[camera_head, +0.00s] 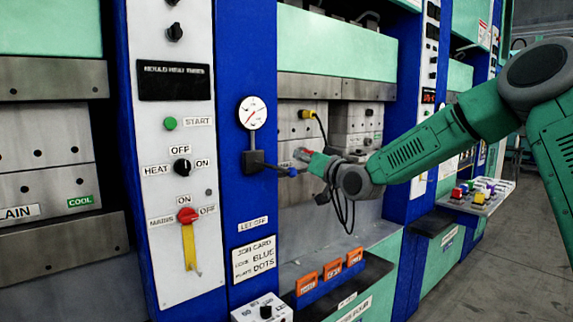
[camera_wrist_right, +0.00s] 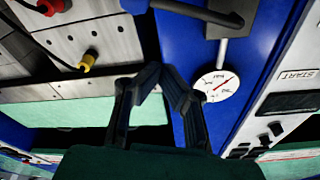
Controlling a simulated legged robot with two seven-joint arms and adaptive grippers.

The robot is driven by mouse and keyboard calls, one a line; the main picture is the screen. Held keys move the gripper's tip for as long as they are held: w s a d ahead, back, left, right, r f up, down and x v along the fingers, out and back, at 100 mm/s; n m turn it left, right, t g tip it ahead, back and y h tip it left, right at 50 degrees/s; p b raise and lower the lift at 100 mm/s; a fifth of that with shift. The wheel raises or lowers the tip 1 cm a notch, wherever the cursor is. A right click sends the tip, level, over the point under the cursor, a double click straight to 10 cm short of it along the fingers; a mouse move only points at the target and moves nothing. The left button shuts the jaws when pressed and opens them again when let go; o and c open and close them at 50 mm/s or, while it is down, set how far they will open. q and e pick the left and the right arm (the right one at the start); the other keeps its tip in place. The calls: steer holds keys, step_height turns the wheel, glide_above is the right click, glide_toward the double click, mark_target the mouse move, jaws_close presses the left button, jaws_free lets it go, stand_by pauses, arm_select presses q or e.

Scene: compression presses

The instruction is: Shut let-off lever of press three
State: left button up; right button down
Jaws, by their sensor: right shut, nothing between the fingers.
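The let-off lever (camera_head: 272,167) is a dark bar that sticks out to the right, roughly level, from a black block (camera_head: 252,160) on the blue post under a round gauge (camera_head: 252,112). Its outer end looks blue. A "LET-OFF" label (camera_head: 252,223) is below. In the right wrist view the lever (camera_wrist_right: 190,10) runs left from its block at the top edge, near the gauge (camera_wrist_right: 217,85). My right gripper (camera_head: 303,155) is close to the lever's outer end; contact cannot be told. Its fingers (camera_wrist_right: 160,73) are shut and empty. My left gripper is not in view.
A white panel with a red mains switch (camera_head: 187,215) and a heat knob (camera_head: 182,166) stands left. A button console (camera_head: 478,194) juts out right, beside open floor.

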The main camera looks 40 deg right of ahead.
mark_target(288, 170)
steer(key=w, duration=0.3)
steer(key=w+p, duration=0.1)
steer(key=w, duration=0.1)
steer(key=shift+w+r, duration=0.25)
steer(key=shift+w, duration=0.05)
steer(key=shift+s+a+f, duration=0.25)
steer(key=shift+f, duration=0.35)
steer(key=shift+s+a+f, duration=0.2)
steer(key=shift+a+f, duration=0.05)
steer(key=shift+f, duration=0.35)
steer(key=shift+s+a+f, duration=0.15)
steer(key=shift+s+f, duration=0.05)
steer(key=shift+f, duration=0.35)
steer(key=shift+f, duration=0.15)
steer(key=a+f+m+g+h+b, duration=0.1)
steer(key=a+f+m+b, duration=0.5)
steer(key=m, duration=0.9)
steer(key=shift+g+b, duration=0.3)
steer(key=shift+b, duration=0.85)
steer(key=shift+s+f, duration=0.1)
